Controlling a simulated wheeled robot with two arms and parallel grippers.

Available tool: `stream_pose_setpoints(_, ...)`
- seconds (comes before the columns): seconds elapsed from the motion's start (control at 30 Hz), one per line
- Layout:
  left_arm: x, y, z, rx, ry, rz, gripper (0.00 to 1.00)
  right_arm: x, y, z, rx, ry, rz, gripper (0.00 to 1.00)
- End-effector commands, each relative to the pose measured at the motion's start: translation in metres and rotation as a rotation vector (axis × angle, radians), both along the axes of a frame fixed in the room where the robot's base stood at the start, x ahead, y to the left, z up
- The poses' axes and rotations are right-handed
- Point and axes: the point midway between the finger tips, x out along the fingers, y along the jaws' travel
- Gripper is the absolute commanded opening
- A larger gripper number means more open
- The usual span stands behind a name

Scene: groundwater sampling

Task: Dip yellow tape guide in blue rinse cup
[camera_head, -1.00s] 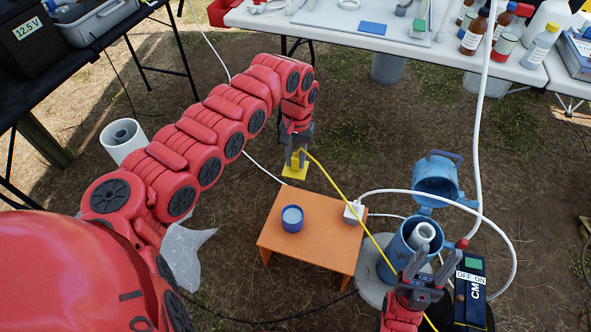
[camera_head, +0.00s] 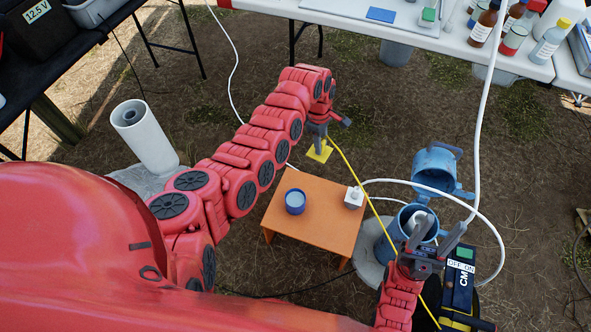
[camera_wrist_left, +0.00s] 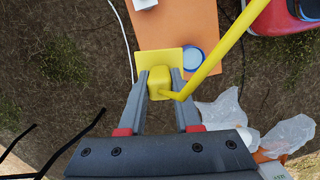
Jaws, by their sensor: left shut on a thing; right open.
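The yellow tape guide (camera_wrist_left: 158,80) is held between the fingers of my left gripper (camera_wrist_left: 158,100). In the head view the guide (camera_head: 319,151) hangs below my left gripper (camera_head: 317,134), beyond the far edge of the orange stool. A yellow tape (camera_head: 352,168) runs from it toward the lower right. The blue rinse cup (camera_head: 295,201) stands upright on the stool (camera_head: 325,229) with pale liquid inside. In the left wrist view the cup (camera_wrist_left: 193,57) is partly hidden by the guide and tape. My right gripper (camera_head: 432,246) is open near the blue well casing.
A white block (camera_head: 354,197) with a white hose sits on the stool's right side. The blue well casing (camera_head: 411,232) with its open lid (camera_head: 437,167) stands right of the stool, near a dark blue meter (camera_head: 460,278). A white pipe (camera_head: 145,138) stands at left.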

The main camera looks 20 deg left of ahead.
Motion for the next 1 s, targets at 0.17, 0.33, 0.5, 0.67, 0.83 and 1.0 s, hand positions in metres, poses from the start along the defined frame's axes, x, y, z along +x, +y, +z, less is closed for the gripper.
stream_pose_setpoints(0.17, -0.025, 0.013, -0.029, 0.000, 0.004, 0.261, 0.00, 0.000, 0.000, 0.017, 0.000, 0.000, 0.000, 0.50)
stream_pose_setpoints(0.33, -0.056, 0.035, -0.056, 0.003, 0.002, 0.515, 0.00, 0.000, 0.000, 0.029, 0.000, 0.000, 0.000, 0.50)
stream_pose_setpoints(0.5, -0.077, 0.051, -0.071, 0.002, 0.000, 0.662, 0.00, 0.000, 0.000, 0.034, 0.000, 0.000, 0.000, 0.50)
stream_pose_setpoints(0.67, -0.083, 0.055, -0.075, 0.002, 0.001, 0.700, 0.00, 0.000, 0.000, 0.035, 0.000, 0.000, 0.000, 0.50)
stream_pose_setpoints(0.83, -0.083, 0.055, -0.075, 0.001, 0.001, 0.700, 0.00, 0.000, 0.000, 0.034, 0.000, 0.000, 0.000, 0.50)
stream_pose_setpoints(1.0, -0.083, 0.055, -0.076, 0.000, 0.001, 0.700, 0.00, 0.000, 0.000, 0.033, 0.000, 0.000, 0.000, 0.50)
